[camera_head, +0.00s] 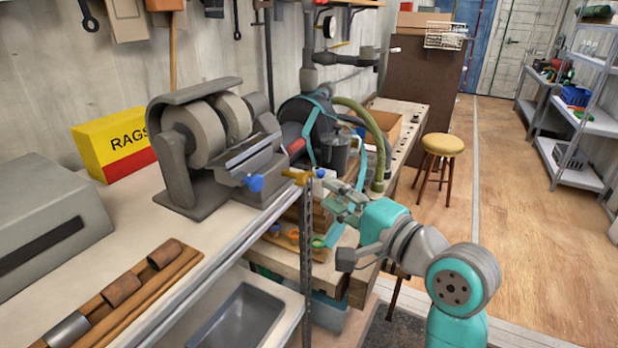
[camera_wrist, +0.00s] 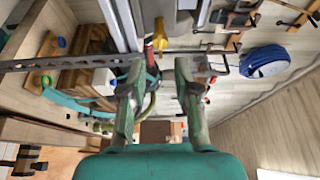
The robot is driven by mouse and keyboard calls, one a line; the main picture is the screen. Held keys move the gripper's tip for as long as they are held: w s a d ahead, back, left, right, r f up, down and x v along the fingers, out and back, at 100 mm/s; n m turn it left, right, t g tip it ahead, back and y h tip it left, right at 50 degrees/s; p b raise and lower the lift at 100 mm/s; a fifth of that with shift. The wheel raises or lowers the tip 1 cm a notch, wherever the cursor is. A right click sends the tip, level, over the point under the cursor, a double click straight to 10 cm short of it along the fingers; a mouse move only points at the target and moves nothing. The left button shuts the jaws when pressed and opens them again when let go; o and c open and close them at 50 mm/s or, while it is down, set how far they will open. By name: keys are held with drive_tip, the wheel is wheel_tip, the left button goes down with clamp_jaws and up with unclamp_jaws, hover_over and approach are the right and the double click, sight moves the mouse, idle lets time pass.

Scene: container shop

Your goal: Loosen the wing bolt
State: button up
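A blue wing-shaped knob (camera_head: 254,182) sits on the front of the grey bench grinder's tool rest (camera_head: 250,160). A yellow-orange wing-shaped piece (camera_head: 297,176) is just right of it, near the top of the perforated metal post (camera_head: 306,230). The yellow piece also shows in the wrist view (camera_wrist: 159,38), beyond my fingertips and roughly between them. I cannot tell which of the two is the wing bolt. My gripper (camera_head: 345,203) is to the right of both and apart from them. In the wrist view my gripper (camera_wrist: 158,72) is open, with nothing between its fingers.
A green hose (camera_head: 378,150) and a wooden workbench (camera_head: 330,280) are beyond the post. A stool (camera_head: 441,146) stands further back; the floor right is clear.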

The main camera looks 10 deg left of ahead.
sight(311, 181)
drive_tip(key=x, duration=0.7)
drive_tip(key=shift+w+a, duration=0.25)
drive_tip(key=shift+w, duration=0.05)
clamp_jaws()
